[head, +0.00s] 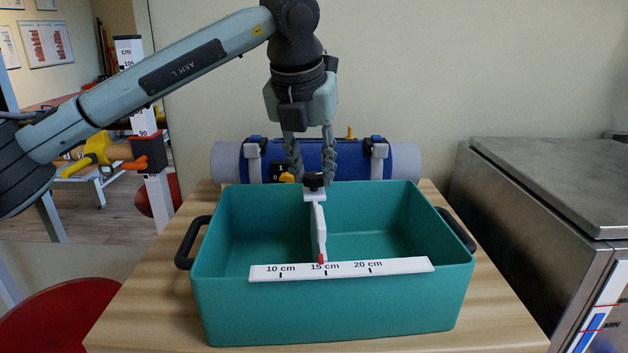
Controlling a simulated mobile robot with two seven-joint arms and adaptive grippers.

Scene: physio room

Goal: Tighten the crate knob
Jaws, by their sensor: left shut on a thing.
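The teal crate (400,310) stands on a wooden table, with black handles on both sides. A white divider (318,228) runs inside it from back to front and splits it in two. Its red front tip is near the 15 cm mark of the white scale (408,266) on the crate's front rim. The black crate knob (313,181) sits on a white bracket at the back rim. My left gripper (312,174) points down from above and is shut on the knob, its fingers on either side. My right gripper is not in this view.
A blue and grey roll (402,162) with straps lies behind the crate. The wooden table (150,300) has bare room left and right of the crate. A metal cabinet (560,190) stands at the right, a red round seat (60,318) at the lower left.

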